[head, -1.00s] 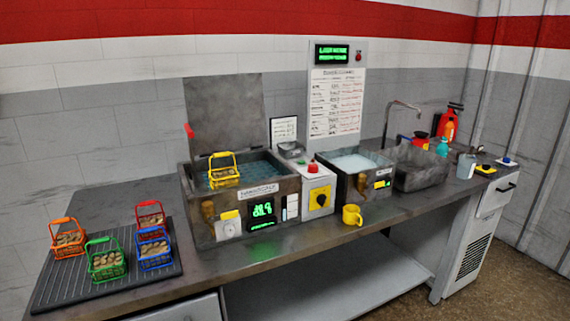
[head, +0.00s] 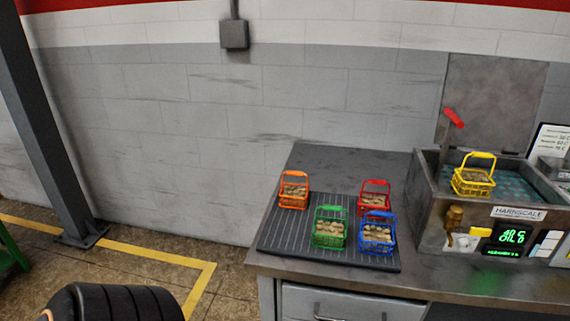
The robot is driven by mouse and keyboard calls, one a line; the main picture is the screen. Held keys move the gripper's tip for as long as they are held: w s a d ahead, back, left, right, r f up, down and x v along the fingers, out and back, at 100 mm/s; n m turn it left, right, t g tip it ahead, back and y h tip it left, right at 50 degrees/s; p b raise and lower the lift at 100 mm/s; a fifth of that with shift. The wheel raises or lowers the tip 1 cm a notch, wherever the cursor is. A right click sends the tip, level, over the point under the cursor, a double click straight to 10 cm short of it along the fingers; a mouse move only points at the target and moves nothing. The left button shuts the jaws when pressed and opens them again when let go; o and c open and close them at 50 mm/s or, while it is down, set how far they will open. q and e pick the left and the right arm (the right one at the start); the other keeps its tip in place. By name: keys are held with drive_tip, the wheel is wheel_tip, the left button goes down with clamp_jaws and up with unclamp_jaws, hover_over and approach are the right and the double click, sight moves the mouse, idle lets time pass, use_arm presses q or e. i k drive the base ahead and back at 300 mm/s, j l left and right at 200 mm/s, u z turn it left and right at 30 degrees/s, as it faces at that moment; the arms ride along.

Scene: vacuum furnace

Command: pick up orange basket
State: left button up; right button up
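The orange basket (head: 294,192) stands upright at the back left of a dark ribbed mat (head: 281,236) on the bench, with brownish pieces inside and its handle up. A green basket (head: 329,230), a red basket (head: 374,198) and a blue basket (head: 378,234) stand on the same mat to its right, also filled. Neither of my grippers is in view. A dark rounded part, likely of my own arm, shows at the bottom left, well apart from the baskets.
A yellow basket (head: 473,181) sits in the tank (head: 432,195) at the right, beside a raised lid (head: 492,105). A grey post (head: 45,130) stands at the left. The floor left of the bench is open, with yellow lines (head: 160,255).

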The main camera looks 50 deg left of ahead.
sight(298, 197)
drive_tip(key=j, duration=3.7)
